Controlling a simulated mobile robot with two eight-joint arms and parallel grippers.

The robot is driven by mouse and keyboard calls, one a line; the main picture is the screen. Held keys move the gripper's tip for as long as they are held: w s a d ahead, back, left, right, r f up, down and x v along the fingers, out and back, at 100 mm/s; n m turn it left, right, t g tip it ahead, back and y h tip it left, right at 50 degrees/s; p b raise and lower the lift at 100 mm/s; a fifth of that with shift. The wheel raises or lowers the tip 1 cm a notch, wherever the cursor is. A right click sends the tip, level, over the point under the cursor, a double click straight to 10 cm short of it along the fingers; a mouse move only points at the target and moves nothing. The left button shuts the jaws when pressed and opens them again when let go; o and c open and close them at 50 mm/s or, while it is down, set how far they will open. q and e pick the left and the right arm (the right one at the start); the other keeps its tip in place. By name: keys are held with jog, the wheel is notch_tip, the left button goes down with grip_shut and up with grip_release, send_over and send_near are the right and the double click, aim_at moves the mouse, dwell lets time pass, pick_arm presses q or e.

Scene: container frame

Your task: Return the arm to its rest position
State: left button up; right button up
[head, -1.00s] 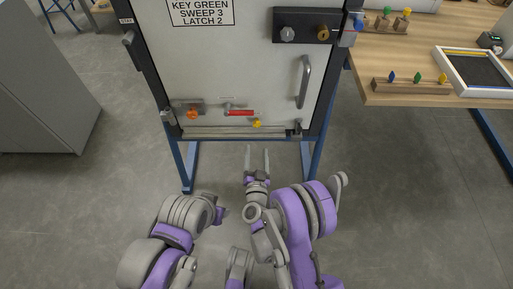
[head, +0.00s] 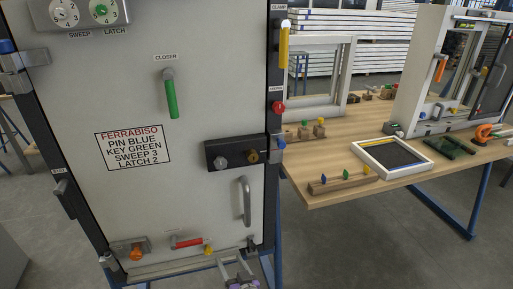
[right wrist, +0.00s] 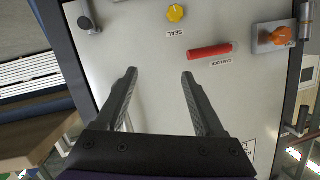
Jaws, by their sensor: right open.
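My right gripper (head: 236,272) shows at the bottom of the head view, low in front of the container door (head: 150,80). In the right wrist view its two fingers (right wrist: 160,90) are spread apart with nothing between them. Past the fingertips are a red handle (right wrist: 210,51), a yellow knob (right wrist: 175,13) and an orange knob (right wrist: 281,36) on the door. The gripper appears apart from the door face. Most of the right arm is below the head view. My left arm and gripper are out of the head view.
A grey door pull (head: 245,201) and a lock block (head: 238,151) sit on the door's right side. A wooden table (head: 330,185) stands to the right, with a framed tray (head: 393,157) and a peg rack (head: 341,181). The floor beneath the table is clear.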

jog(key=s+d+r+m+g+h, duration=0.2)
jog(key=s+d+g+h, duration=0.6)
jog(key=s+d, duration=1.95)
pick_arm(q)
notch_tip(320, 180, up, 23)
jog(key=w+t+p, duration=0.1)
jog(key=p, duration=1.9)
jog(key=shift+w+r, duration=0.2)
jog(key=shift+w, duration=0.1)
pick_arm(e)
notch_tip(320, 180, up, 23)
jog(key=w+a+y, duration=0.1)
jog(key=a, duration=0.1)
jog(key=shift+y, duration=0.3)
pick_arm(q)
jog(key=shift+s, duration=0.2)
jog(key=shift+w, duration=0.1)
